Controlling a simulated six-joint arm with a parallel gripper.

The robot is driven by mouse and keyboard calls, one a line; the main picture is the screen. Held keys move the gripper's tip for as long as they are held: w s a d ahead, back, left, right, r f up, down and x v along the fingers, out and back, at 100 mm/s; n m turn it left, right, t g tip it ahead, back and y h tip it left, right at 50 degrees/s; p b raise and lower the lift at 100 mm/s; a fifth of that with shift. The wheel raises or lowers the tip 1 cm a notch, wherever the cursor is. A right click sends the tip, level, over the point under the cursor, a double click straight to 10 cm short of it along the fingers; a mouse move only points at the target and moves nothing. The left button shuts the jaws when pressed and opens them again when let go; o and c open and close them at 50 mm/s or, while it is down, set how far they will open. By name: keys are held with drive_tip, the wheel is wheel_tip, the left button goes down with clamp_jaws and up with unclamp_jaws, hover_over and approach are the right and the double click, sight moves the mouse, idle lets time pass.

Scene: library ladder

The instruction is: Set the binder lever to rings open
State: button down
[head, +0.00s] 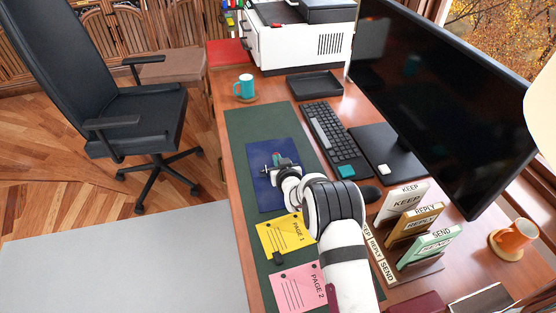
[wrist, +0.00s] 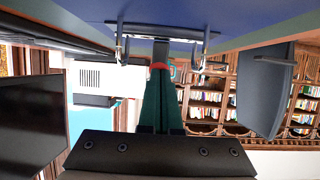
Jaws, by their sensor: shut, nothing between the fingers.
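The blue binder (head: 262,190) lies open on the dark green desk mat, partly hidden behind my gripper. In the wrist view its blue surface (wrist: 260,22) fills the top, with a dark metal strip (wrist: 140,28) and metal ring prongs (wrist: 122,46) at both ends. A short dark lever (wrist: 161,50) stands from the middle of the strip, with red at its end. My gripper (wrist: 160,76) is shut and empty, its green fingers pointing at the lever's red end. I cannot tell whether they touch. My gripper (head: 277,163) is over the binder in the head view.
A yellow page (head: 285,235) and pink page (head: 300,287) lie nearer on the mat. A keyboard (head: 335,140), monitor (head: 440,90) and card rack (head: 415,230) stand to the right. A teal mug (head: 244,87) stands at the back left.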

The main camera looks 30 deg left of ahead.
drive_tip(key=shift+w+a+r, duration=0.1)
drive_tip(key=shift+w+a, duration=0.15)
drive_tip(key=shift+a, duration=0.05)
drive_tip(key=shift+w+a, duration=0.25)
drive_tip(key=shift+w+a+g+h, duration=0.3)
drive_tip(key=shift+w+g+h, duration=0.05)
drive_tip(key=shift+g+h, duration=0.25)
drive_tip(key=shift+x, duration=1.1)
drive_tip(key=shift+w+a+f, duration=0.3)
drive_tip(key=shift+w+a, duration=0.1)
drive_tip(key=shift+w, duration=0.05)
idle(0.5)
